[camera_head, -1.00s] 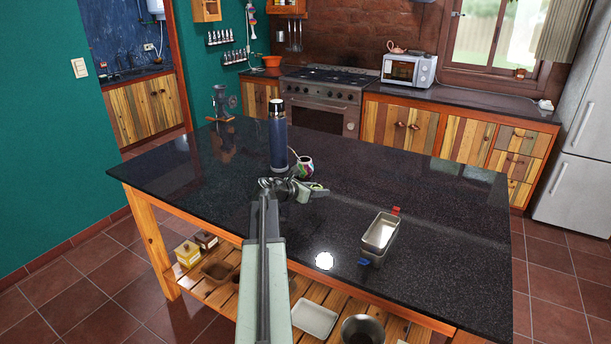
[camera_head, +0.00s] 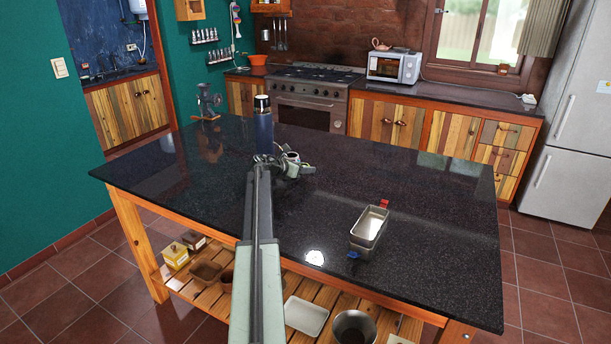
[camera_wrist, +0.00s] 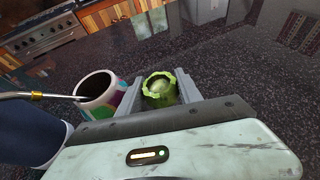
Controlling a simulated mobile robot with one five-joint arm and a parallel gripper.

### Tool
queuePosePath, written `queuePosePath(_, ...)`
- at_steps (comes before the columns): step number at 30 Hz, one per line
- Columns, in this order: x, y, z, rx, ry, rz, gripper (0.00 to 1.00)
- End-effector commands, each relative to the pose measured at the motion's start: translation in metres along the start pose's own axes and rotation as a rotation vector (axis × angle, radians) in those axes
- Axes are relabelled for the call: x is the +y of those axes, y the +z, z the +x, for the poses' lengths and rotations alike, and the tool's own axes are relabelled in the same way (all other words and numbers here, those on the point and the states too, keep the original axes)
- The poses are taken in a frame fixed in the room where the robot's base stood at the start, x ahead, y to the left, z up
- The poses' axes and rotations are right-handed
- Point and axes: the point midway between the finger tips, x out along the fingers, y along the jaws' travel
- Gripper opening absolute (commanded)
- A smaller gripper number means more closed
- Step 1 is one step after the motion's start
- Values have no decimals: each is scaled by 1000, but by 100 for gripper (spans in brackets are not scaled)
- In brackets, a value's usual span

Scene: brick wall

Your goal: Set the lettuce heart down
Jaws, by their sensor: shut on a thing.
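The lettuce heart (camera_wrist: 160,88) shows in the wrist view as a short, ruffled green piece. My gripper (camera_wrist: 160,96) is shut on it, with one grey finger on each side. The lettuce heart is too small to make out clearly there. I cannot tell whether it touches the counter.
A colourful cup (camera_wrist: 100,92) with a metal straw stands just left of my gripper. A dark blue flask (camera_head: 263,128) stands beside it. A metal tin (camera_head: 369,226) sits further right. The counter (camera_head: 410,190) between is clear.

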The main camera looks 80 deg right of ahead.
Motion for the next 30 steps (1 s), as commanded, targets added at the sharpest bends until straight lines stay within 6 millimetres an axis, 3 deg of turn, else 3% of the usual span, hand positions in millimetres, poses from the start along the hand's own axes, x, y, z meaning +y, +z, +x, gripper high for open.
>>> queuePosePath(1,0,-20,8,0,0,0,3)
queuePosePath(3,-1,-29,11,0,0,0,3)
queuePosePath(15,-1,-31,12,0,0,0,3)
queuePosePath(16,-1,-29,11,0,0,0,50)
queuePosePath(27,-1,-24,9,0,-1,0,51)
queuePosePath(30,-2,-23,-6,0,0,0,51)
